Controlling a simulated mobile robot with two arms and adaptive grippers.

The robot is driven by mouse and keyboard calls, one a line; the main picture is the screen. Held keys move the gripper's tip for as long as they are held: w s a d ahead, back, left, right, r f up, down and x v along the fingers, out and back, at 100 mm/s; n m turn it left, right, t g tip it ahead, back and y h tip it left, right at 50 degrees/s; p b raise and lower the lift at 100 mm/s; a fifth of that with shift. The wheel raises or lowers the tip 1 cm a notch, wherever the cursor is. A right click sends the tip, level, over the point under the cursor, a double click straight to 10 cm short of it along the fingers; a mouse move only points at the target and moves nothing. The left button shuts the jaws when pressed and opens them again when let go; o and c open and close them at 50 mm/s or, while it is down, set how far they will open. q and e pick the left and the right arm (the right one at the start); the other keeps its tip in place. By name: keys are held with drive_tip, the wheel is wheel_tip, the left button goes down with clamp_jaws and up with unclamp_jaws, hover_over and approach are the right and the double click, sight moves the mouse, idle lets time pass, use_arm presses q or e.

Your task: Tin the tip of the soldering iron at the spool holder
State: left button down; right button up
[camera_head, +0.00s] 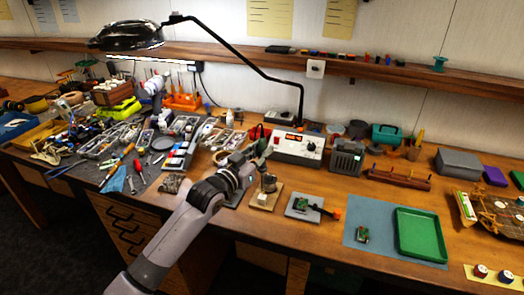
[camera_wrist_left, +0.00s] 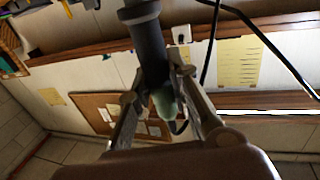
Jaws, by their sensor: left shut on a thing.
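My left gripper (camera_head: 258,152) is raised above the middle of the workbench, just in front of the white soldering station (camera_head: 298,148). In the left wrist view, its fingers (camera_wrist_left: 160,95) are shut on the soldering iron (camera_wrist_left: 150,50), which has a dark handle and a pale green section between the fingers. I cannot make out the iron's metal tip. A small brownish stand on a tan base (camera_head: 266,199), possibly the spool holder, is below and slightly right of the gripper, apart from it. My right gripper is not in view.
A lamp (camera_head: 128,32) arches over the bench. Crowded parts trays and tools (camera_head: 110,145) fill the left side. A small board on a grey plate (camera_head: 303,210), a blue mat (camera_head: 372,252) and a green tray (camera_head: 419,235) lie right. A grey box (camera_head: 346,158) stands behind.

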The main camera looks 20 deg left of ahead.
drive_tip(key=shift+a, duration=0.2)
use_arm(q)
drive_tip(key=shift+f, duration=0.2)
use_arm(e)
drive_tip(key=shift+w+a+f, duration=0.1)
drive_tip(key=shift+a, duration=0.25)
use_arm(q)
drive_tip(key=shift+f, duration=0.3)
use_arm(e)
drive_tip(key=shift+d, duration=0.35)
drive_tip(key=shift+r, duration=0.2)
use_arm(q)
drive_tip(key=shift+f, duration=0.15)
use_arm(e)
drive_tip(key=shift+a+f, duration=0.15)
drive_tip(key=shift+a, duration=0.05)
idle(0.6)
use_arm(q)
drive_tip(key=shift+f+b, duration=0.3)
drive_tip(key=shift+f, duration=0.1)
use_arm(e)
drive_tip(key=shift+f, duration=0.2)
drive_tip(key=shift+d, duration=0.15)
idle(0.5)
